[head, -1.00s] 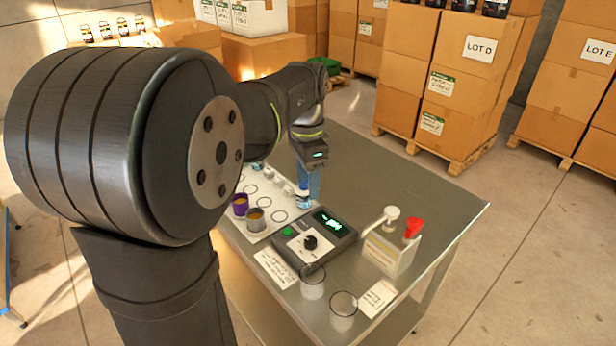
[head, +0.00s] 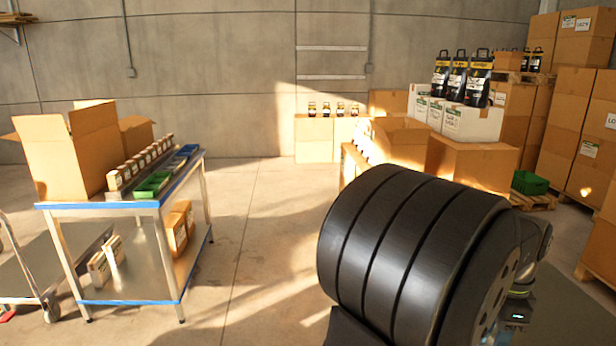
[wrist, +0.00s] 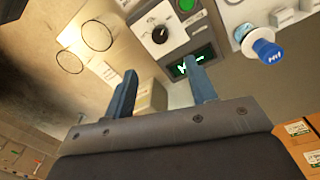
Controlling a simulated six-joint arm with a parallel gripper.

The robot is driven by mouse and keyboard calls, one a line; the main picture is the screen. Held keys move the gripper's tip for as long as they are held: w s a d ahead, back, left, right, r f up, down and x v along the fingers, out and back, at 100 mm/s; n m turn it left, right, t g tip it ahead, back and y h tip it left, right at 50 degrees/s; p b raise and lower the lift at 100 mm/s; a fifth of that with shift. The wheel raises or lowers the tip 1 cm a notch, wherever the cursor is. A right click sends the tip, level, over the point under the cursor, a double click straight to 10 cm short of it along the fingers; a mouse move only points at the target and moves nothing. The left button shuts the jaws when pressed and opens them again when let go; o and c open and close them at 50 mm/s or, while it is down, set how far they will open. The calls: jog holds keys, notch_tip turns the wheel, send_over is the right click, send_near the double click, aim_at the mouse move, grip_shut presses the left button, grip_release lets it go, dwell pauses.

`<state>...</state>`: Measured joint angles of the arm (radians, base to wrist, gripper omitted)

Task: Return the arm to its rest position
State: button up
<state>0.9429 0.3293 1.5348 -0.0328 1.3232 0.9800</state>
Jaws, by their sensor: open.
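My gripper (wrist: 160,66) is open in the wrist view, its two blue fingers spread apart with nothing held between them. Past the fingertips is a grey device with a black knob (wrist: 160,35), a green button (wrist: 186,4) and a lit green display (wrist: 180,71). A small clear container with a blue cap (wrist: 264,48) stands to the right, apart from the fingers. In the head view my dark arm fills the lower right, and the fingers are hidden or out of frame.
Two dark circles (wrist: 97,36) mark the metal tabletop in the wrist view. In the head view a blue-edged bench (head: 140,203) with a carton and small boxes stands at left. Stacked cartons (head: 575,120) stand at right. Open floor (head: 265,215) lies between.

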jog(key=f, duration=1.3)
jog(key=shift+s+a, duration=0.15)
jog(key=shift+s, duration=0.2)
